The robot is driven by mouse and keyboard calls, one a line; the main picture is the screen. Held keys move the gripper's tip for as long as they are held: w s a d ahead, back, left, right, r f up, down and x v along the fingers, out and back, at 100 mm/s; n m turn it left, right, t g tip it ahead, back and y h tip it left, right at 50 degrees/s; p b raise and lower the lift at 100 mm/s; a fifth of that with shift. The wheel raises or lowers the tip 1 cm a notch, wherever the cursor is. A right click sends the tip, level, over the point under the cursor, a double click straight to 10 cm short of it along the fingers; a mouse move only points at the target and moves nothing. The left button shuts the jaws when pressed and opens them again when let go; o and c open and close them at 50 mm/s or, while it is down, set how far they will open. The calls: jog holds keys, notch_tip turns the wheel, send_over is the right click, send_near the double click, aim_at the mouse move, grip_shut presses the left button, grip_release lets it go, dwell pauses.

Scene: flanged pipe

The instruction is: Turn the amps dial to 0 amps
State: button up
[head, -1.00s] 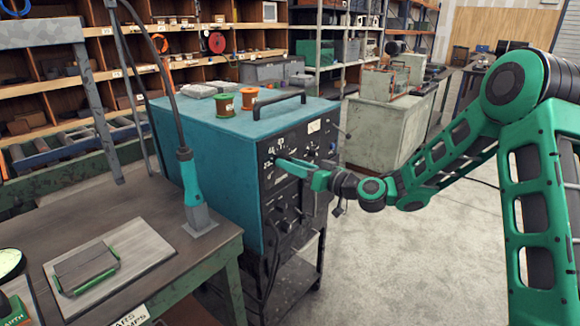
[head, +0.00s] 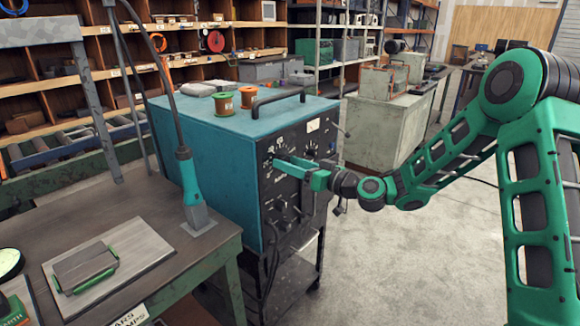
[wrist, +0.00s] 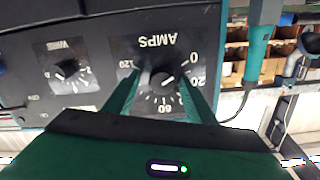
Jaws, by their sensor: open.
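The amps dial (wrist: 163,82) is a dark knob on the black front panel of the teal welding machine (head: 205,150). The wrist view shows it upside down, under the word AMPS, with a scale from 0 to 120. A white mark on the knob points roughly toward the 0 and 20 side; the exact reading is too small to tell. My gripper (wrist: 163,76) is open, with one green finger on each side of the knob. Contact with the knob cannot be told. In the head view my gripper (head: 284,161) reaches the panel and partly hides the dial.
A second dial (wrist: 62,76) sits beside the amps dial. Lower knobs and cables are on the panel. Two spools (head: 224,104) and a handle (head: 279,97) are on top of the machine. A workbench (head: 130,205) stands at left. The floor (head: 400,260) at right is clear.

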jog(key=v, duration=1)
jog(key=shift+s+d, duration=0.2)
jog(key=shift+d, duration=0.15)
jog(key=shift+f, duration=0.1)
